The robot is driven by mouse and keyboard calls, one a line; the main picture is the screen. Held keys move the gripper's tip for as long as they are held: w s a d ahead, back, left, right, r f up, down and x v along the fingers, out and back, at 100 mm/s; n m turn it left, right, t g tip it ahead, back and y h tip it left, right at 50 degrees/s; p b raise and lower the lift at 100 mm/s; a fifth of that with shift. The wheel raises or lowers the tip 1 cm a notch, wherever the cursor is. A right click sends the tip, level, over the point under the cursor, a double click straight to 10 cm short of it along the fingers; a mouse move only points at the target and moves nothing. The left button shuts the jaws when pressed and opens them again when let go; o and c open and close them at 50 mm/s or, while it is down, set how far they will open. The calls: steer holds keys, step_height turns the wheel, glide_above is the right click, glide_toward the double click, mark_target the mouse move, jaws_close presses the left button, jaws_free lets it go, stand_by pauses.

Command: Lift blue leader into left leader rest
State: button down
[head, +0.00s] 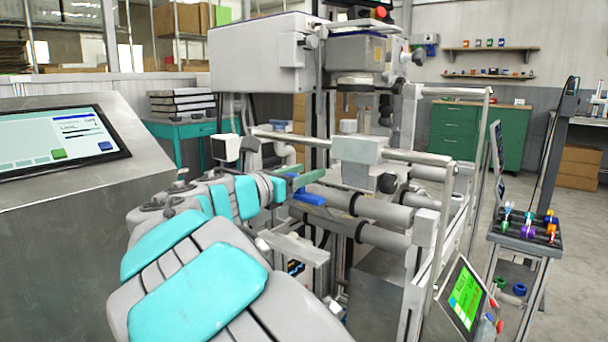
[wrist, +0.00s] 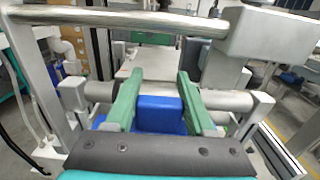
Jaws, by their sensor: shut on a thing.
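The blue leader (wrist: 160,113) is a blue block between the two green fingers of my gripper (wrist: 158,84) in the wrist view. My gripper is shut on it. In the head view the blue leader (head: 308,197) shows just below the green finger of my gripper (head: 312,175), in front of the grey machine's horizontal rollers. In the wrist view a grey roller (wrist: 228,99) runs across behind the fingers. I cannot tell whether the blue leader touches the machine. I cannot pick out the left leader rest for certain.
A metal bar (wrist: 120,18) crosses above the fingers in the wrist view. A console with a screen (head: 65,135) stands at left. A green-screen panel (head: 465,297) is at front right. A black tray (head: 522,243) with small coloured parts stands further right. Open floor lies beyond.

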steer(key=shift+f+b, duration=2.7)
steer(key=shift+b, duration=0.25)
steer(key=shift+f, duration=1.95)
steer(key=shift+f, duration=1.45)
steer(key=shift+c, duration=0.9)
jaws_free()
steer(key=shift+s, duration=0.1)
